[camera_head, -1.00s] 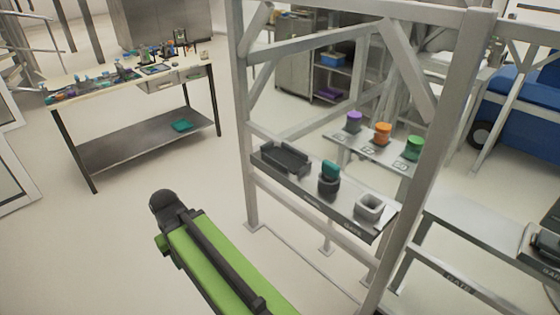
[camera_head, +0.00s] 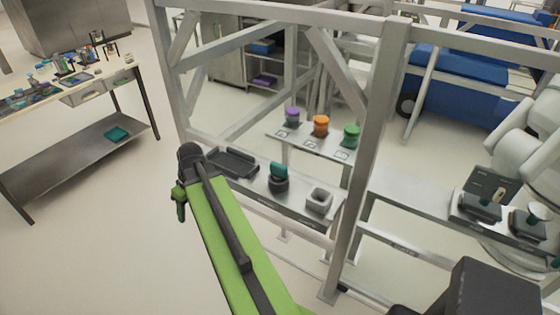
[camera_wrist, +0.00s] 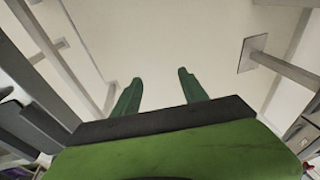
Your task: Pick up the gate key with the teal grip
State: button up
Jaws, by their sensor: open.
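The gate key with the teal grip (camera_head: 279,170) stands upright in a dark round holder (camera_head: 278,184) on the grey shelf inside the metal frame. Its lower part is hidden in the holder. My gripper (camera_wrist: 160,88) is open and empty in the wrist view, its two green fingers apart over bare floor. In the head view my green arm reaches up from the bottom, and its end is left of the key, near the frame's left post. The key does not show in the wrist view.
The shelf also bears a black tray (camera_head: 232,161) and a light square socket (camera_head: 319,199). Metal posts and rails (camera_head: 365,150) surround it. Purple (camera_head: 292,114), orange (camera_head: 320,125) and green (camera_head: 351,135) cylinders stand behind. A cluttered workbench (camera_head: 60,95) is at left.

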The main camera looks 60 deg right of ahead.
jog(key=s+d+r+t+p, duration=0.1)
jog(key=s+d+r+p, duration=0.2)
jog(key=d, duration=0.5)
jog(key=s+d+r+t+p, duration=0.1)
jog(key=s+d+r+p, duration=0.1)
jog(key=s+d+r, duration=0.45)
jog(key=t+h+p, duration=0.2)
jog(key=p, duration=0.3)
send_near(276, 169)
jog(key=b+x, duration=0.3)
jog(key=b, duration=0.2)
jog(key=d+b+x, duration=0.1)
jog(key=b+x, duration=0.2)
jog(key=b, duration=0.2)
jog(key=shift+d+f+b, duration=0.2)
jog(key=shift+f+b, duration=0.2)
jog(key=shift+f, duration=0.05)
jog(key=shift+w+f, duration=0.1)
jog(key=shift+w, duration=0.1)
jog(key=b+x, duration=0.4)
jog(key=x, duration=0.1)
jog(key=shift+w+b, duration=0.1)
jog(key=shift+b, duration=0.2)
grip_shut()
